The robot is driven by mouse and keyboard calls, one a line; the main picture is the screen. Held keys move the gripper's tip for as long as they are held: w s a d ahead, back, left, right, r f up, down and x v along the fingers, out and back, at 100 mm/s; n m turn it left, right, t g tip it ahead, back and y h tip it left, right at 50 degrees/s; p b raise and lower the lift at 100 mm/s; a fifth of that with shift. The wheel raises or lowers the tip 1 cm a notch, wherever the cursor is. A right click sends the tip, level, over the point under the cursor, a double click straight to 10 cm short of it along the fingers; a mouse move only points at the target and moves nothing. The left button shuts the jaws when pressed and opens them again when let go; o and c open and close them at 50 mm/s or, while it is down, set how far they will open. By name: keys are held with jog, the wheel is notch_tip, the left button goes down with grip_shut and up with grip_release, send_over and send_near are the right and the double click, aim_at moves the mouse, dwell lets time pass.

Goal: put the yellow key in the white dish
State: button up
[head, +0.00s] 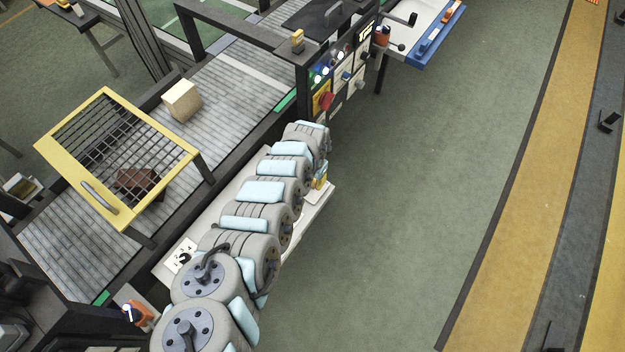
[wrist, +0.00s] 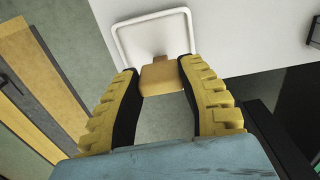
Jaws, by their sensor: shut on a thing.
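My gripper (wrist: 160,78) has yellow ridged fingers, shut on the yellow key (wrist: 162,77). The key shows as a small, blocky tan-yellow piece between the fingertips in the wrist view. The white dish (wrist: 122,33) is a shallow square with a raised rim, just beyond the fingertips. The key overlaps the dish's near edge in this view; I cannot tell its height above the dish or whether they touch. In the head view my gripper (head: 321,182) is a small yellow patch by the table's right edge, mostly hidden behind my arm.
The dish is by the edge of a white table (head: 174,270), with open green floor (head: 420,190) to the right. A conveyor carries a yellow-framed mesh rack (head: 150,135) and a pale wooden block (head: 181,101). A panel of switches (head: 340,80) stands beyond my arm.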

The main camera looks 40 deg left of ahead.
aim_at(313, 180)
jog(key=o, duration=1.1)
jog(key=shift+f, duration=0.1)
jog(key=shift+c, duration=0.2)
notch_tip(313, 180, up, 4)
jog(key=shift+f+p, duration=0.15)
jog(key=shift+p, duration=0.6)
jog(key=shift+r, duration=0.4)
notch_tip(313, 180, up, 8)
jog(key=shift+f, duration=0.1)
